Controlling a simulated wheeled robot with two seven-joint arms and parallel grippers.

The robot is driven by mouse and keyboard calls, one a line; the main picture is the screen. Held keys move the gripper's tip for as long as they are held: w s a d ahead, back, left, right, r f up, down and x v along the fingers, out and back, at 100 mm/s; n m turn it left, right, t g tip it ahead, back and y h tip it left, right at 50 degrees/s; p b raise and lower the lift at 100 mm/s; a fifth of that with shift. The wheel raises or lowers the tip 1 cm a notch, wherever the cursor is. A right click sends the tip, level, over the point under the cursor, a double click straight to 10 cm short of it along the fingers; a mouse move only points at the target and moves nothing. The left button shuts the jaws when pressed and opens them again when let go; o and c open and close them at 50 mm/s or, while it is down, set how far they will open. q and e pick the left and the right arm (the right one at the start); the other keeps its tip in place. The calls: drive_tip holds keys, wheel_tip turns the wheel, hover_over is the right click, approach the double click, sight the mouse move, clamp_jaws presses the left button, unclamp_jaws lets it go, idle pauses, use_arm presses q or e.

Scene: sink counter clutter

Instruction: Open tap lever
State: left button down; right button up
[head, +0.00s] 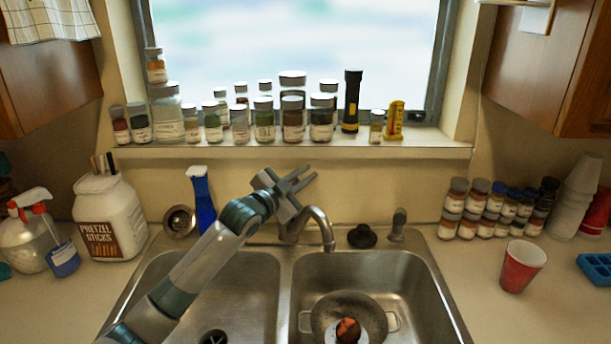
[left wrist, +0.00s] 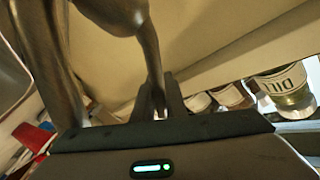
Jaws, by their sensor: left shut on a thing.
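The tap (head: 322,228) is a metal faucet at the back of the sink, with its spout curving over the right basin. My left gripper (head: 304,180) reaches in from the left, just above and behind the tap's base. In the left wrist view, the dark thin tap lever (left wrist: 149,48) comes down from the tap body (left wrist: 48,50) and passes between the fingertips of my left gripper (left wrist: 160,92). The gripper is shut on the lever. In the head view the gripper hides the lever. My right gripper is not in view.
Jars crowd the sill (head: 400,150) above. A pan (head: 375,304) sits in the right basin. A red cup (head: 521,268) stands on the right counter.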

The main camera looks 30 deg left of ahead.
use_arm(q)
drive_tip(key=a+n+p, duration=0.1)
drive_tip(key=w+a+n+g+p, duration=0.1)
drive_tip(key=n+p, duration=0.1)
drive_tip(key=a+r+n+p, duration=0.1)
drive_tip(key=shift+w+a+n+g, duration=0.1)
drive_tip(key=shift+w+n+g, duration=0.1)
drive_tip(key=shift+n+g, duration=0.1)
drive_tip(key=c, duration=1.8)
unclamp_jaws()
drive_tip(key=shift+c, duration=0.2)
drive_tip(key=shift+o, duration=0.4)
drive_tip(key=shift+f, duration=0.1)
